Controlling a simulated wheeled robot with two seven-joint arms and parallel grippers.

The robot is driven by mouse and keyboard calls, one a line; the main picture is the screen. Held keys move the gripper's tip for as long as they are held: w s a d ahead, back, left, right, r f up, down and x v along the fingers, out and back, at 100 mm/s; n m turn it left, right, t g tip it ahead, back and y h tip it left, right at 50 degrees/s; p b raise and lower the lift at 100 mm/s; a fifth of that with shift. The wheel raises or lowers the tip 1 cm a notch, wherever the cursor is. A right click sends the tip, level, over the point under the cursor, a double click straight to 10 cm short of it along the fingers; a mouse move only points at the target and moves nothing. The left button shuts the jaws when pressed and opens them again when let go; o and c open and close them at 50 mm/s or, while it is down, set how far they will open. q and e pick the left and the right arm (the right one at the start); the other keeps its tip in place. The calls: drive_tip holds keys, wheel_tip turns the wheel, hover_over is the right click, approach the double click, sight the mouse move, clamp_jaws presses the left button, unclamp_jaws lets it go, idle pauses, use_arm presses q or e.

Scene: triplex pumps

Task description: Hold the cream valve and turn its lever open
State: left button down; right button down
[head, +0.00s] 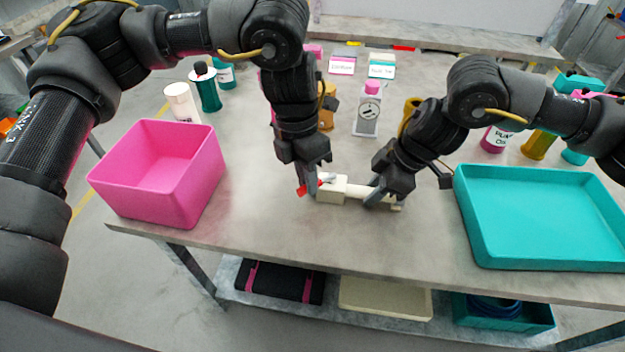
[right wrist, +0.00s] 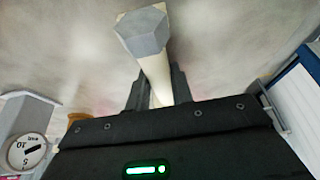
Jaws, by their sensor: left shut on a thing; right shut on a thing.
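The cream valve (head: 354,191) is near the front middle of the table, its body at the left and its pipe running right. My right gripper (head: 376,196) is shut on the valve's pipe. In the right wrist view, the cream pipe (right wrist: 154,72) runs between my right fingers and ends in a grey hexagonal piece (right wrist: 142,34). My left gripper (head: 314,187) is shut at the left end of the valve, on what looks like its red lever (head: 302,190). The fingers hide most of the lever, so its exact angle cannot be told.
A pink bin (head: 160,175) stands at the left, and a teal tray (head: 540,215) at the right. A grey gauge device (head: 367,112) and several bottles stand behind. The table front is clear. A lower shelf holds a black case (head: 280,282) and a cream tray (head: 385,298).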

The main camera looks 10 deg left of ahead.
use_arm(q)
drive_tip(key=w+m, duration=0.1)
drive_tip(key=m, duration=0.1)
drive_tip(key=w+a+m, duration=0.1)
drive_tip(key=m, duration=0.1)
drive_tip(key=shift+a+y, duration=0.1)
drive_tip(key=shift+y, duration=0.3)
drive_tip(key=shift+w+a+m+g+y, duration=0.15)
drive_tip(key=shift+w+m, duration=0.25)
drive_tip(key=shift+m, duration=0.45)
drive_tip(key=shift+w+d+m+g+y, duration=0.1)
drive_tip(key=shift+w+m, duration=0.25)
drive_tip(key=shift+m, duration=0.45)
drive_tip(key=shift+w+a+m+g+y, duration=0.15)
drive_tip(key=shift+w+m, duration=0.25)
drive_tip(key=shift+m, duration=0.45)
drive_tip(key=shift+d, duration=0.1)
drive_tip(key=c, duration=1.4)
unclamp_jaws()
drive_tip(key=shift+o, duration=0.2)
drive_tip(key=v, duration=1.2)
